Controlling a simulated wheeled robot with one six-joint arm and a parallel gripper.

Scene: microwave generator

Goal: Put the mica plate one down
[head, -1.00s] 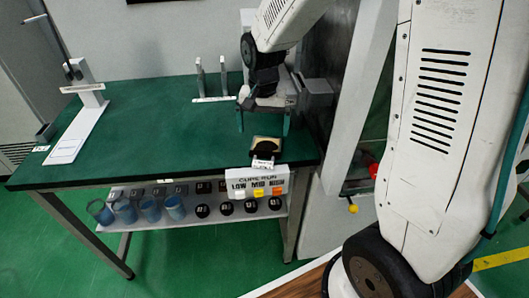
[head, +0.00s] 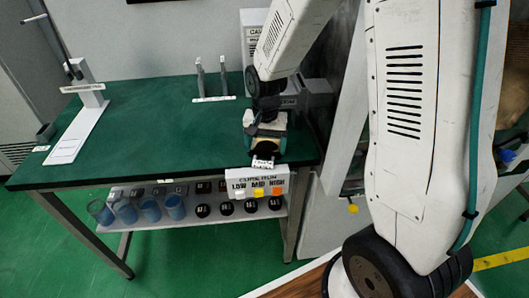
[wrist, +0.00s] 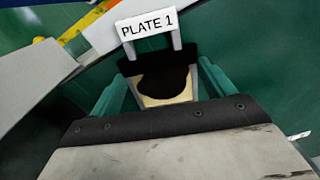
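Mica plate one (wrist: 149,99) is a tan piece with a dark round patch. In the wrist view it lies below a white "PLATE 1" label (wrist: 147,23) that stands on two grey posts. My gripper (wrist: 163,72) has its two teal fingers at either side of the plate, close to its edges. Whether they touch it cannot be made out. In the head view my gripper (head: 265,150) is low at the front right of the green table (head: 150,135), just behind the small white label (head: 263,163), and hides the plate.
Two grey uprights (head: 212,78) stand at the back, and a white stand (head: 80,125) is at the left. Blue cups (head: 150,208) line the lower shelf. The table's middle is clear.

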